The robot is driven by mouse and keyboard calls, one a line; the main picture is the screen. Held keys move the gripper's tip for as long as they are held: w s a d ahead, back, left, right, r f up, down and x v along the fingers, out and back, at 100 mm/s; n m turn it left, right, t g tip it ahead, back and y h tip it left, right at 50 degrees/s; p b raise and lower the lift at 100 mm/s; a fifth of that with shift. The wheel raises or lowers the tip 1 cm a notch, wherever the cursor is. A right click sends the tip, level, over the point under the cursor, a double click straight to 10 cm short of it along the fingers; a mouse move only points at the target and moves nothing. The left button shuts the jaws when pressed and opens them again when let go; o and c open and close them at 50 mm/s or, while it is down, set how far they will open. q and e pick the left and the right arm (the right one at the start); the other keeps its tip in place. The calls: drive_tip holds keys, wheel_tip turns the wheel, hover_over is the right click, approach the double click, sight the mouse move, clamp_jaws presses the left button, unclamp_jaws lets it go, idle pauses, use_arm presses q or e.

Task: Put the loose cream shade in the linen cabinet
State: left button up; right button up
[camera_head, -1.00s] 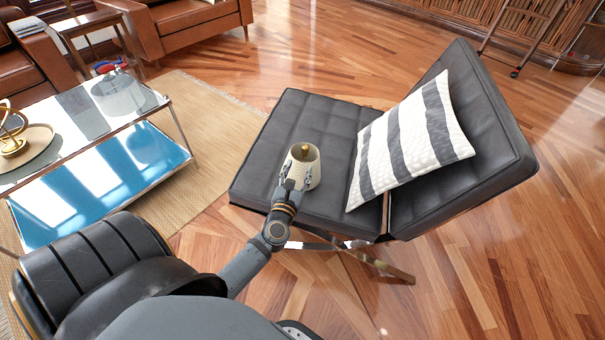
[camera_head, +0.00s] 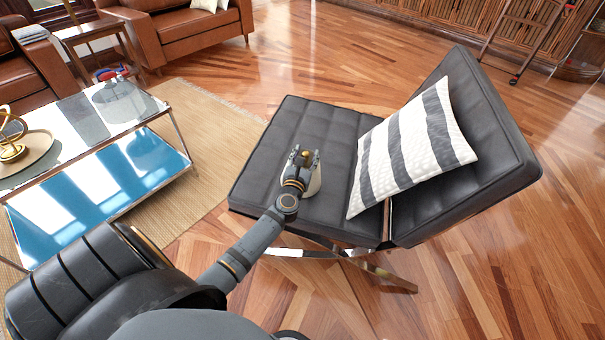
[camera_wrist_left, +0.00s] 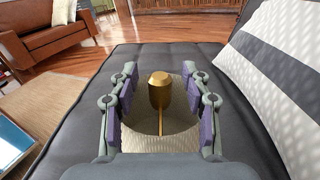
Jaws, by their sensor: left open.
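The cream shade (camera_head: 316,180) sits on the black seat of a lounge chair (camera_head: 280,140). My left gripper (camera_head: 303,154) is over it and hides most of it in the head view. In the left wrist view, the shade (camera_wrist_left: 180,125) shows between the two open fingers, with a gold knob (camera_wrist_left: 160,88) and thin stem in its middle. The fingers flank the shade; I cannot tell whether they touch it. My right gripper is in neither view. I cannot tell whether the slatted wooden furniture (camera_head: 440,10) along the back is the linen cabinet.
A striped pillow (camera_head: 410,148) leans on the chair's backrest, right of the shade. A glass and chrome table (camera_head: 105,165) stands at left on a woven rug (camera_head: 205,125). A ladder (camera_head: 525,40) stands at the back right. Wooden floor is clear beyond the chair.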

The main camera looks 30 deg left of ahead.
use_arm(q)
drive_tip(key=shift+c, duration=0.3)
clamp_jaws()
drive_tip(key=shift+r, duration=0.15)
